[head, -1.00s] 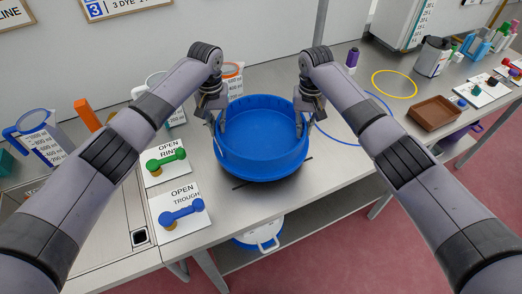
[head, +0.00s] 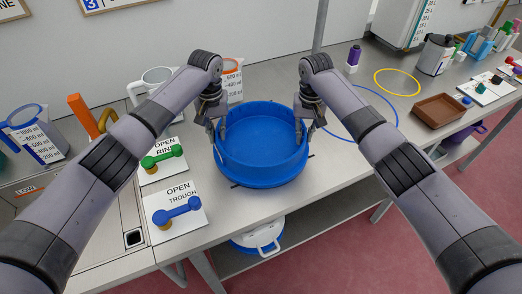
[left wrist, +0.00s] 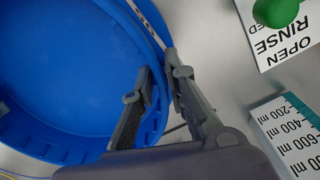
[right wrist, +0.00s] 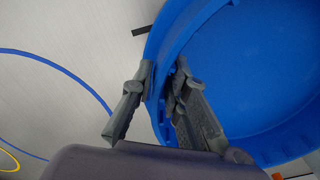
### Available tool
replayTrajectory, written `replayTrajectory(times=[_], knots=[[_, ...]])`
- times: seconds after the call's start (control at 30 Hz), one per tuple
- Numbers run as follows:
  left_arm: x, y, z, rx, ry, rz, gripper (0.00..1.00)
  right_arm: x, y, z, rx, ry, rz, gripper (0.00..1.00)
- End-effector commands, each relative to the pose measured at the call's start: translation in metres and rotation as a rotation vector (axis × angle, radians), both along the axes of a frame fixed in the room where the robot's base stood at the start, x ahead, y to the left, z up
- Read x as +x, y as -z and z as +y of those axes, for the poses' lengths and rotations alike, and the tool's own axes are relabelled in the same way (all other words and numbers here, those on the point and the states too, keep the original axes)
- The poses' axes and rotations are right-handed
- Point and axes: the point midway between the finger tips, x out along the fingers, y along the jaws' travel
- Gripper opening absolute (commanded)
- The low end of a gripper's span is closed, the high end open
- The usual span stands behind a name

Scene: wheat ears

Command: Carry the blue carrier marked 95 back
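The blue carrier (head: 262,172) is a round, open blue tub at the table's middle, upright, with its floor bare. No number 95 shows on it. My left gripper (head: 218,128) is at its left rim and my right gripper (head: 308,122) at its right rim. In the left wrist view, the fingers (left wrist: 158,88) are closed on the carrier's wall (left wrist: 85,150), one inside and one outside. In the right wrist view, the fingers (right wrist: 160,85) pinch the wall (right wrist: 200,25) the same way. The carrier's underside is hidden; it seems to be at or just above the tabletop.
Cards with a green handle (head: 163,157) and a blue handle (head: 177,211) lie left of the carrier. Measuring jugs (head: 232,80) stand behind. A blue ring (head: 380,92), yellow ring (head: 397,71) and brown tray (head: 440,108) lie to the right.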

Motion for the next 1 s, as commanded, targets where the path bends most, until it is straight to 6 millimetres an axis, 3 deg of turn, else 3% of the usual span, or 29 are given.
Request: replayTrajectory(times=[0.23, 0.6, 0.77, 1.0], knots=[[0.000, -0.001, 0.000, 0.000, -0.001, 0.000, 0.31, 0.000, -0.001, 0.000, -0.001, -0.002, 0.002, 0.32], [0.001, -0.006, -0.001, -0.003, 0.001, -0.003, 0.31, -0.001, -0.001, 0.001, 0.001, -0.005, 0.002, 0.32], [0.001, -0.029, -0.001, -0.004, 0.001, -0.005, 0.31, -0.001, -0.001, 0.001, 0.001, -0.006, 0.002, 0.32], [0.002, -0.081, -0.001, -0.003, 0.000, -0.004, 0.31, -0.001, -0.001, 0.001, 0.001, -0.006, 0.003, 0.32]])
